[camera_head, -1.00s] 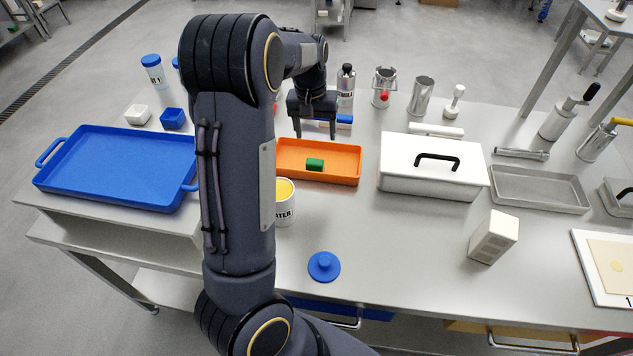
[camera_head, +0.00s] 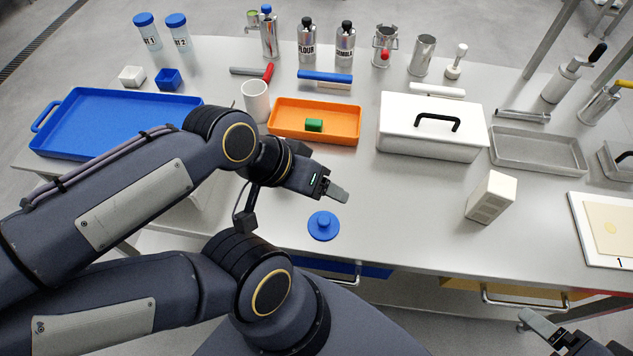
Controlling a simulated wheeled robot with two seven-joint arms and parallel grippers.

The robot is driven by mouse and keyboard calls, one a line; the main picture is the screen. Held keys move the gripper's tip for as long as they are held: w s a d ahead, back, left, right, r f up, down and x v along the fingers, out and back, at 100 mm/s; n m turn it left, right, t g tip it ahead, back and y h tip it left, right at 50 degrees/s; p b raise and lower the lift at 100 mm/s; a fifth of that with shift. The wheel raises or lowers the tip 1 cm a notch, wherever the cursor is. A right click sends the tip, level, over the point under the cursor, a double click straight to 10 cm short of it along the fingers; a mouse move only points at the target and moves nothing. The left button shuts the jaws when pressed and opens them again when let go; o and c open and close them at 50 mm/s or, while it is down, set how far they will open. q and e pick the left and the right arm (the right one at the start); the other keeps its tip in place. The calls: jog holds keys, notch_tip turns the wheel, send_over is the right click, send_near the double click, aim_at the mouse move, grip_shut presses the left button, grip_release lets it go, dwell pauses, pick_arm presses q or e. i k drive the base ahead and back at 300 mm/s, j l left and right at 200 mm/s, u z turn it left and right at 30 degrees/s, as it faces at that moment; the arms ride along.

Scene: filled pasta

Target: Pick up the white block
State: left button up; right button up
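The white block (camera_head: 490,197) stands upright on the right half of the table, right of the white case. It has slots or vents low on its front face. My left gripper (camera_head: 335,190) is over the front middle of the table, left of the block and apart from it. Its fingers show nearly edge-on, so I cannot tell its opening. My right gripper (camera_head: 540,325) is partly in view at the bottom right corner, below the table's front edge and clear of the block. Its opening cannot be made out.
A white case (camera_head: 432,145) with a black handle stands behind and left of the block. An orange tray (camera_head: 340,134) holds a green piece (camera_head: 314,125). A blue lid (camera_head: 322,226) lies near the front edge. A board (camera_head: 581,238) lies right of the block.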

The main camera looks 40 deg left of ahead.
aim_at(496, 193)
jog(key=k, duration=0.5)
jog(key=l+u, duration=0.1)
jog(key=u, duration=0.3)
jog(key=l+u, duration=0.15)
jog(key=u, duration=0.3)
jog(key=l+u, duration=0.15)
jog(key=u, duration=0.25)
jog(key=l+u, duration=0.15)
jog(key=u, duration=0.25)
jog(key=k+l+u, duration=0.1)
jog(key=l+u, duration=0.15)
jog(key=l, duration=0.15)
jog(key=k+l+u, duration=0.2)
jog(key=l, duration=0.25)
jog(key=l+u, duration=0.25)
jog(key=l, duration=0.15)
jog(key=k+l+u, duration=0.2)
jog(key=k+l, duration=0.1)
jog(key=l, duration=0.8)
jog(key=k, duration=0.05)
